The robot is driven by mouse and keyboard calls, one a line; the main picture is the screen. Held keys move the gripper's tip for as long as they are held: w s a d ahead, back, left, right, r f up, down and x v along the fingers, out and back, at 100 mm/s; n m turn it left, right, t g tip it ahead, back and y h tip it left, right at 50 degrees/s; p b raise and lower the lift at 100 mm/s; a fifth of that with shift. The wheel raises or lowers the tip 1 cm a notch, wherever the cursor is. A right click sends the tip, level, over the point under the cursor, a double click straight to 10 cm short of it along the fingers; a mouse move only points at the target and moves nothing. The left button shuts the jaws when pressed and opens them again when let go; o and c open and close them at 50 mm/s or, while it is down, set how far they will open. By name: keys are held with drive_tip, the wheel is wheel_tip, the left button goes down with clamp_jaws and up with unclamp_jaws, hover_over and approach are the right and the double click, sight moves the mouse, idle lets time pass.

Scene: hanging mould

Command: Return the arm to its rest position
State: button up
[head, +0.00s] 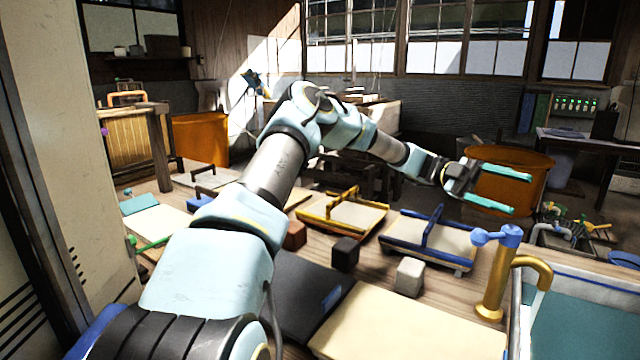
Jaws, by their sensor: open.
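My arm (272,183) reaches from the bottom of the head view up over the wooden table, bends at the elbow and extends to the right. My gripper (522,193) is at the right, with its two teal fingers spread apart and nothing between them. It is held in the air above the table's far right part, in front of an orange drum. No mould is visible in its jaws. The arm hides part of the table and the room behind it.
A yellow-framed tray (343,215) and a blue-handled tray (433,240) stand on the table. A black block (345,254) and a grey block (409,276) sit nearer. A brass faucet (492,285) rises beside the sink at right. An orange drum (513,178) stands behind.

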drive_tip(key=w+d+r+n+t+h, duration=0.2)
drive_tip(key=d+r+n+t+h, duration=0.1)
drive_tip(key=d+n+t+h, duration=0.25)
drive_tip(key=w+a+f+n+t+h+p, duration=0.15)
drive_tip(key=w+n+t+h, duration=0.25)
drive_tip(key=w+n+t, duration=0.6)
drive_tip(key=w+a+f+n+t+y, duration=0.35)
drive_tip(key=a+n, duration=0.25)
drive_tip(key=a, duration=0.3)
drive_tip(key=w+a+f+n+t+y, duration=0.35)
drive_tip(key=w+a+n+t, duration=0.2)
drive_tip(key=a, duration=0.35)
drive_tip(key=s+a+f+n+y+p, duration=0.1)
drive_tip(key=s+a+n+y, duration=0.3)
drive_tip(key=a, duration=0.6)
drive_tip(key=s+a+f+n+y+p, duration=0.1)
drive_tip(key=s+a+n+y, duration=0.3)
drive_tip(key=a, duration=0.6)
drive_tip(key=s+a+n+g, duration=0.2)
drive_tip(key=s+a+n, duration=0.1)
drive_tip(key=s, duration=0.4)
drive_tip(key=s+a+f+n+g+y, duration=0.1)
drive_tip(key=s+a+n+g, duration=0.2)
drive_tip(key=s+a, duration=0.2)
drive_tip(key=s, duration=0.2)
drive_tip(key=shift+s+f, duration=0.3)
drive_tip(key=shift+s, duration=0.05)
